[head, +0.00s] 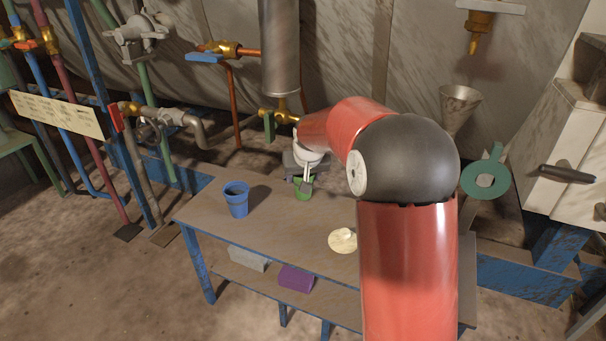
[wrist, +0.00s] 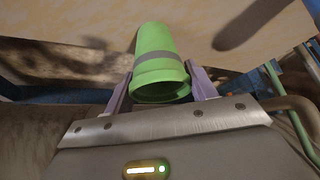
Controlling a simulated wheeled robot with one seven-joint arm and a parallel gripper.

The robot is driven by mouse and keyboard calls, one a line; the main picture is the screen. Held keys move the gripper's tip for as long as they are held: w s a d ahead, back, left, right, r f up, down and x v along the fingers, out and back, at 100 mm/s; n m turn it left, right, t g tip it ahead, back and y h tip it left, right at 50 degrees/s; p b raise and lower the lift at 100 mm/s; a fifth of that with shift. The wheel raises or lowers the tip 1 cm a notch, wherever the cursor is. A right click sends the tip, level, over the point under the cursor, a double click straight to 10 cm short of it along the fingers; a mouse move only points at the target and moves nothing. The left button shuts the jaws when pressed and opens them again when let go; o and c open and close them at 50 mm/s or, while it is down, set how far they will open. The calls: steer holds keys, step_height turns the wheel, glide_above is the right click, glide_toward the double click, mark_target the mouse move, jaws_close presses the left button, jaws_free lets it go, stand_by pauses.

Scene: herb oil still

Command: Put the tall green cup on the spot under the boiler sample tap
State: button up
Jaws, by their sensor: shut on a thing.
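The green cup (wrist: 158,62) is between the two fingers of my gripper (wrist: 160,90) in the wrist view, with a grey band around its middle. My gripper is shut on it. In the head view the green cup (head: 304,188) shows only in part below my gripper (head: 306,178), over the back of the table. Whether it touches the table top is unclear. A brass tap (head: 278,116) with a green handle is behind my gripper, below a grey vertical cylinder; I cannot tell if it is the boiler sample tap. No marked spot is clearly visible.
A blue cup (head: 236,199) stands on the left of the table (head: 205,208). A pale round lid-like thing (head: 342,240) lies at its front. Grey (head: 248,258) and purple (head: 296,278) blocks lie on the lower shelf. A funnel (head: 459,105) stands at the right. Pipes fill the left.

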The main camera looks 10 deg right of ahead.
steer(key=o, duration=1)
steer(key=shift+f, duration=0.15)
